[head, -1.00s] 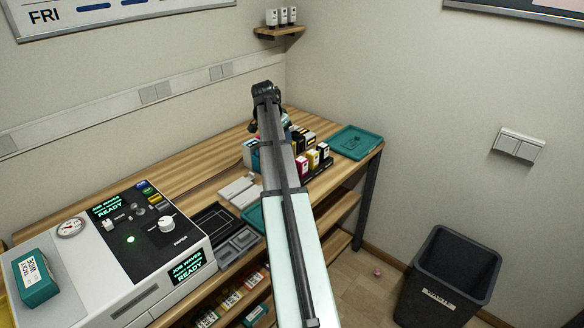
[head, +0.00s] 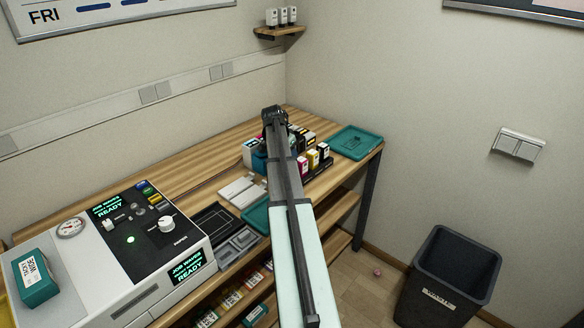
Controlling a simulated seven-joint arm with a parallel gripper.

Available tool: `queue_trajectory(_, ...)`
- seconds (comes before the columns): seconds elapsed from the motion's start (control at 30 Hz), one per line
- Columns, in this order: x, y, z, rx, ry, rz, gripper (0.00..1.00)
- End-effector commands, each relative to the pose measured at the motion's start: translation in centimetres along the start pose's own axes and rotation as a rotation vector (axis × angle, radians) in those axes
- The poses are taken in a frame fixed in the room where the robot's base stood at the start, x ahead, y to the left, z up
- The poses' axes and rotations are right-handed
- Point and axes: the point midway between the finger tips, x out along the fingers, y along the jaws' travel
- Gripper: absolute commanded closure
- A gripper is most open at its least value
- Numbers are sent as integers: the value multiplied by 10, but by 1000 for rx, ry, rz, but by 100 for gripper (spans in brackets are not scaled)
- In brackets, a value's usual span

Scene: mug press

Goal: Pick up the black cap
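I cannot pick out the black cap for certain. Ink cartridges with dark tops stand in a group on the bench, among them a magenta one (head: 302,166), a yellow one (head: 313,159) and a black-and-white one (head: 324,151). My arm reaches across the bench, and its dark end (head: 274,115) is over the left part of this group. My gripper's fingers are hidden behind the arm, so I cannot see whether they are open or hold anything. The arm also covers part of the cartridge group.
A teal tray (head: 357,142) lies at the bench's far right corner. Pale flat blocks (head: 238,189), a black tray (head: 212,220) and the white press (head: 150,262) are to the left. A dark waste bin (head: 450,275) stands on the floor at right.

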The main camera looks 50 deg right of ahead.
Motion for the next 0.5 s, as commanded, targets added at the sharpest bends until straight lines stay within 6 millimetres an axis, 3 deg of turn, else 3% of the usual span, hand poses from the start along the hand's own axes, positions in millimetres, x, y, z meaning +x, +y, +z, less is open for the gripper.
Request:
queue_trajectory(0.27, 36, 2, 5, 0, -2, 2, 55)
queue_trajectory(0.5, 40, 2, 5, 0, -1, 1, 55)
